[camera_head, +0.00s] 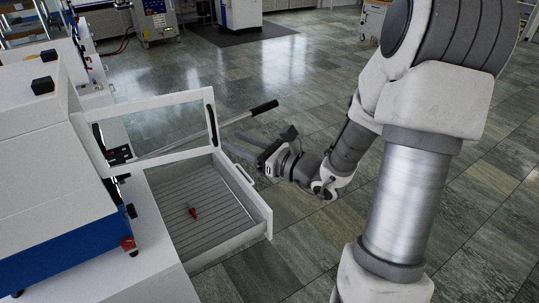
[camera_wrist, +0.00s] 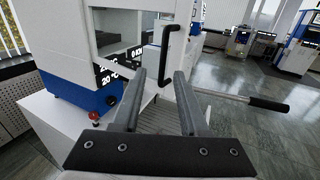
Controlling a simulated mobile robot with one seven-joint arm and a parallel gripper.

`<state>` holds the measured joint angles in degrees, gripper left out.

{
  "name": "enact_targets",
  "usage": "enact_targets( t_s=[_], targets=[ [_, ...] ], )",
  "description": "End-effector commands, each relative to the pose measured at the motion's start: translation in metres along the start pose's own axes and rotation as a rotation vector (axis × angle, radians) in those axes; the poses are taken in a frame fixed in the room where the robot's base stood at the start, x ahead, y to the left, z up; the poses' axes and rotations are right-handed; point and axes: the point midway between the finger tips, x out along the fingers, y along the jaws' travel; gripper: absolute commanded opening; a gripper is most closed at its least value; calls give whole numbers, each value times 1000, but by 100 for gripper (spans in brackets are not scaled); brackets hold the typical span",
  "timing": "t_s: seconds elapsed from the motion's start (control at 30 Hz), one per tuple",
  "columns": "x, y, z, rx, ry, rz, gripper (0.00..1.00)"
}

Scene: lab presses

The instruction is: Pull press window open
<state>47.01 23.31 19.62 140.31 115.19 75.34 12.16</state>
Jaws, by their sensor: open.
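The press (camera_head: 45,165) is a white and blue machine at the left of the head view. Its window (camera_head: 150,101) is a white frame around a clear pane, standing out from the press above an open drawer. A black bar handle (camera_head: 211,124) is on the window's outer edge. In the wrist view the window (camera_wrist: 125,12) is ahead, with the handle (camera_wrist: 165,50) just beyond the fingertips. My gripper (camera_head: 232,144) is open and empty, to the right of the handle and apart from it. Its fingers (camera_wrist: 160,74) point toward the window in the wrist view.
A long lever with a black grip (camera_head: 264,108) extends right behind the window, close to my fingers. The open ribbed drawer (camera_head: 257,213) lies below, with a small red object (camera_head: 193,212) in it. A red knob (camera_head: 128,243) is on the press side.

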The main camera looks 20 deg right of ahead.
Motion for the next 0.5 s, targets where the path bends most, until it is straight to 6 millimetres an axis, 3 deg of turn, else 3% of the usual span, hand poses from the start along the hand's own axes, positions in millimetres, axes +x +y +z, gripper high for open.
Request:
enact_targets(
  t_s=[0.2,0.5],
  targets=[
    [-54,-1,0,-1,0,-5,43],
    [-94,0,0,0,0,0,43]
  ],
)
